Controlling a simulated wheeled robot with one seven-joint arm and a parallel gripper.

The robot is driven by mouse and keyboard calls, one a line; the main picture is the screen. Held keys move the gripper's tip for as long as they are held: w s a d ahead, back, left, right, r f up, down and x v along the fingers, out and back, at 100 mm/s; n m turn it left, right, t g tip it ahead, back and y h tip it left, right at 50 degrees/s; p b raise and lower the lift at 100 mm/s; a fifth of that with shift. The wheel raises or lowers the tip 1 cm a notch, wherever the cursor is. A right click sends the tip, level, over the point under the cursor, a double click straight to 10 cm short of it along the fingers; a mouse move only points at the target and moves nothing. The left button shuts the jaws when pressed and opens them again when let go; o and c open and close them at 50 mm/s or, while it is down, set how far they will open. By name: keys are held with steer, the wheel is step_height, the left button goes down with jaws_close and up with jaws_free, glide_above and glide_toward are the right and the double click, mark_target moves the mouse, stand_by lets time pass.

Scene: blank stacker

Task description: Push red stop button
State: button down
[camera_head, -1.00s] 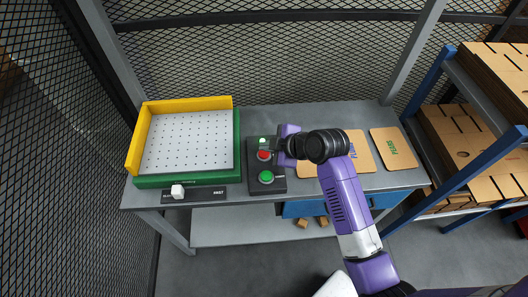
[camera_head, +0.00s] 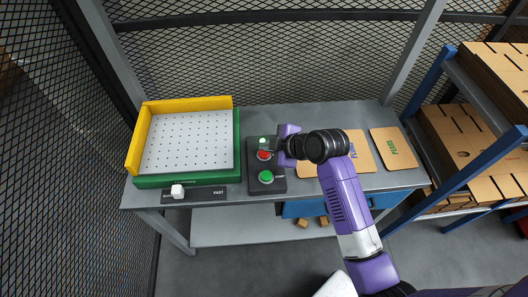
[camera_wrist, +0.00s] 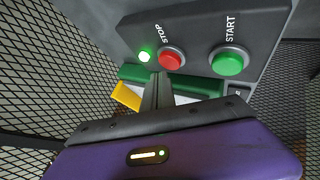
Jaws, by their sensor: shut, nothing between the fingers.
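The red stop button (camera_head: 263,155) sits on a dark control box (camera_head: 258,187) on the workbench. It also shows in the wrist view (camera_wrist: 171,57), under the STOP label. The green START button (camera_wrist: 229,63) is to its right there. In the head view my gripper (camera_head: 278,147) is at the right side of the button. I cannot tell whether the tips touch it.
A green tray with a yellow rim (camera_head: 183,105) and a white perforated plate stands left of the box. A slider with a white knob (camera_head: 177,191) lies in front of it. Cardboard blanks (camera_head: 393,148) lie to the right. Wire mesh (camera_head: 260,60) closes the back.

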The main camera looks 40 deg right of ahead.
mark_target(267, 154)
steer(key=shift+f, duration=0.35)
steer(key=shift+f+b, duration=0.45)
steer(key=shift+f, duration=0.05)
stand_by(0.6)
steer(key=shift+r, duration=0.1)
steer(key=shift+r+p, duration=0.8)
steer(key=shift+r, duration=0.1)
step_height(267, 154, up, 5)
steer(key=p, duration=0.4)
stand_by(1.0)
